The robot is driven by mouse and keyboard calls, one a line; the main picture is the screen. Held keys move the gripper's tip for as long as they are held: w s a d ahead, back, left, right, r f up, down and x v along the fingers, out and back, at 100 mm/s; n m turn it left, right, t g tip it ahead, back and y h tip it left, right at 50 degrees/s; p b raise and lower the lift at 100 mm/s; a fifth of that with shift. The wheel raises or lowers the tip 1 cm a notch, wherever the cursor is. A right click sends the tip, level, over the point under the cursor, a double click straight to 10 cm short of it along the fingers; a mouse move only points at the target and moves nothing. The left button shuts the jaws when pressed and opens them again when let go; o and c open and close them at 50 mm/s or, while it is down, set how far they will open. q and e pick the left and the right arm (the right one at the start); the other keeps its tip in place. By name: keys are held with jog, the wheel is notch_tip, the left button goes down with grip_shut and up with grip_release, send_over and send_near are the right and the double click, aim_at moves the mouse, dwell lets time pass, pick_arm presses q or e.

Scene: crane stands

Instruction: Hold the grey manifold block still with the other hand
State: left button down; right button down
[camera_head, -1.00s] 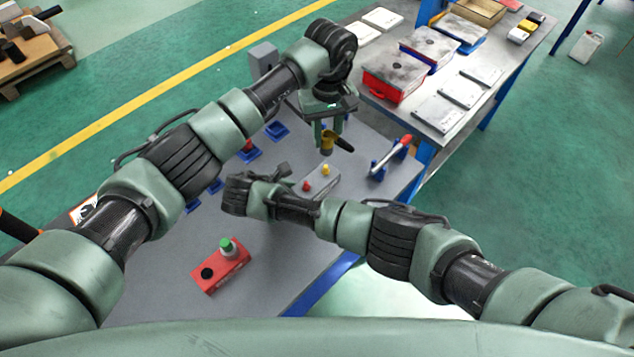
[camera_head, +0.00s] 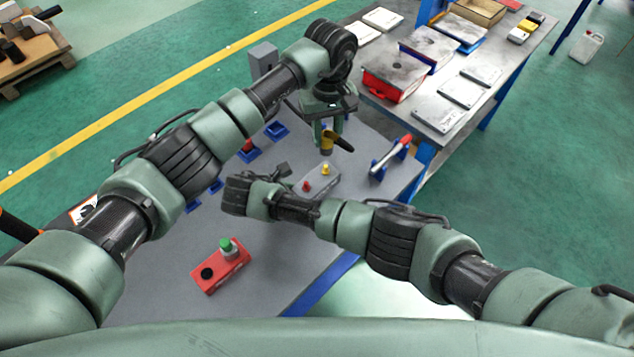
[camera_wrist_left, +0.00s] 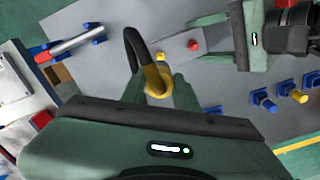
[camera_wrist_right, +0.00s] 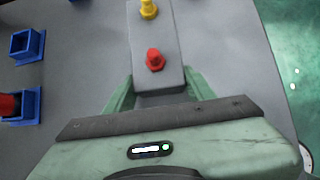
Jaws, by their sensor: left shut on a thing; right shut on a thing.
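The grey manifold block (camera_head: 319,182) lies on the grey table, with a red fitting (camera_wrist_right: 155,60) and a yellow fitting (camera_wrist_right: 148,8) on top. My right gripper (camera_wrist_right: 160,92) is shut on the near end of the block, one finger on each side. In the left wrist view the right gripper (camera_wrist_left: 212,42) also shows at the block's red-fitting end. My left gripper (camera_head: 328,128) is above the table just beyond the block. It is shut on a yellow tool with a black curved handle (camera_wrist_left: 157,80), held pointing down near the yellow fitting. The tool's lower tip is hard to make out.
A red box with a green button (camera_head: 222,266) stands at the near side of the table. Blue holders (camera_head: 277,131) stand on the left. A red-handled tool (camera_head: 396,149) rests on blue supports at the right. A side bench (camera_head: 460,85) bears trays and plates.

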aim_at(327, 148)
pick_arm(q)
jog(key=shift+r, duration=0.55)
notch_tip(327, 148, down, 6)
jog(key=shift+r, duration=0.1)
jog(key=shift+s+f, duration=0.1)
jog(key=shift+f, duration=1.4)
dwell(1.1)
jog(key=c, duration=1)
grip_release()
jog(key=shift+r, duration=2.5)
